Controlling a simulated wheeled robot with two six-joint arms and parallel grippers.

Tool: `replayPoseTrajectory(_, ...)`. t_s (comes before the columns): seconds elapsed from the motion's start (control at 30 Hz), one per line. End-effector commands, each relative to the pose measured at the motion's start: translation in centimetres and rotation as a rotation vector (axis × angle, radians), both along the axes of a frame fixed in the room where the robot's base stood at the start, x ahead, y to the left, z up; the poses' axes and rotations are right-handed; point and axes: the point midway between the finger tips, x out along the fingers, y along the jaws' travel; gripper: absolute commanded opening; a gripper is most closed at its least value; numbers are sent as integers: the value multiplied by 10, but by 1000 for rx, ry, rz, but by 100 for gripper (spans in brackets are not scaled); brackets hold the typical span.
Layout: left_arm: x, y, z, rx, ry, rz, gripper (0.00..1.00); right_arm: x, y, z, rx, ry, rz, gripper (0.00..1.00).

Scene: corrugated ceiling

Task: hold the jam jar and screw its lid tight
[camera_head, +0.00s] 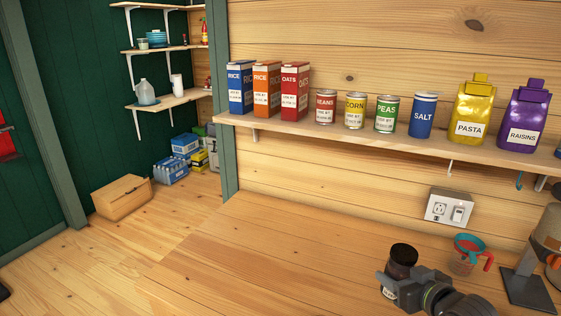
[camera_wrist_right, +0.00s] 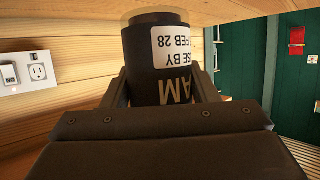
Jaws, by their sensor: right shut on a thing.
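The jam jar (camera_head: 400,271) is dark, with a dark round lid (camera_head: 404,252) on top, at the lower right of the head view. My right gripper (camera_head: 393,286) is shut on the jar's body, one finger on each side. In the right wrist view the jar (camera_wrist_right: 158,62) appears upside down between the fingers, with a white date label and pale "JAM" lettering. I cannot tell how tightly the lid sits or whether the jar touches the counter. My left gripper is not in view.
A measuring cup (camera_head: 465,258) with a red handle and a grey stand (camera_head: 527,285) are right of the jar. A wall outlet (camera_head: 449,207) is behind. A shelf (camera_head: 330,130) holds boxes, cans and bags above. The counter (camera_head: 260,260) left of the jar is clear.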

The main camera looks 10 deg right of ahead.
Motion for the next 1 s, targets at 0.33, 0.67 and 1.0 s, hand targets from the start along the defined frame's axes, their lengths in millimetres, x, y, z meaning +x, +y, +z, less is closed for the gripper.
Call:
replayPoseTrajectory(0.33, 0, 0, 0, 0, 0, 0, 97, -41, 57, -1, 2, -3, 324, 7)
replayPoseTrajectory(0.67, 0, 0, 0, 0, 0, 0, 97, -95, 112, 12, 1, -4, 682, 7)
replayPoseTrajectory(1.0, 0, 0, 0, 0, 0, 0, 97, -114, 126, 19, 2, -2, 790, 7)
